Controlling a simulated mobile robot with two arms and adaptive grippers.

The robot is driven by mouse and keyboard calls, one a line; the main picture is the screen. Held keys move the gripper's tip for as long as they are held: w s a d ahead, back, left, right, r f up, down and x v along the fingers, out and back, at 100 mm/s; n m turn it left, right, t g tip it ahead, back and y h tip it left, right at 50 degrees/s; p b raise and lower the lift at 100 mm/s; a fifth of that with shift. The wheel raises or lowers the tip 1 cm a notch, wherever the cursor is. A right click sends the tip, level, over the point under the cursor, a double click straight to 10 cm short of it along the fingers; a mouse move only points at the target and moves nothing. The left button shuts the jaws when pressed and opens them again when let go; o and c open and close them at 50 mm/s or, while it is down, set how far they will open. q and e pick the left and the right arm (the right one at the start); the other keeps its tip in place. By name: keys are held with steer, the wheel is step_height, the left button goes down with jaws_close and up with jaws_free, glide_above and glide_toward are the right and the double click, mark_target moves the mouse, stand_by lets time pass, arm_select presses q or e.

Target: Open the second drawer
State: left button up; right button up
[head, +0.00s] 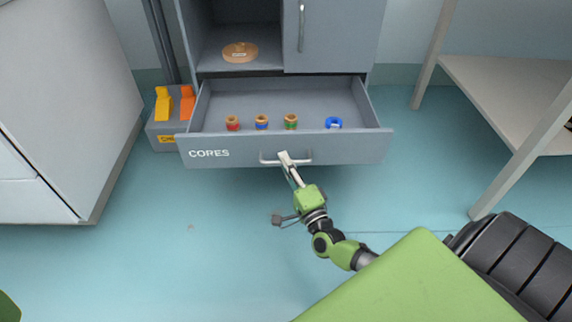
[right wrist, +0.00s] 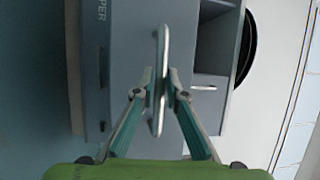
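The grey drawer marked CORES (head: 235,153) is pulled out of the cabinet, and its inside shows. Several small ring-shaped cores stand in it, among them a red one (head: 232,123) and a blue one (head: 333,122). My right gripper (head: 287,160) is at the drawer's bar handle (head: 268,161). In the right wrist view, the fingers of my right gripper (right wrist: 160,78) close around the handle (right wrist: 161,45) from both sides. A lower front ending in "PER" (right wrist: 102,12) shows beside it and looks closed. My left gripper is not in view.
Above the drawer are an open shelf with a round tan disc (head: 240,52) and a closed door (head: 335,28). A grey bin (head: 165,140) with yellow and orange items stands at left. A table (head: 500,95) stands at right. The floor before the drawer is clear.

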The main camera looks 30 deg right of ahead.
steer(key=shift+o, duration=0.7)
steer(key=v, duration=1.2)
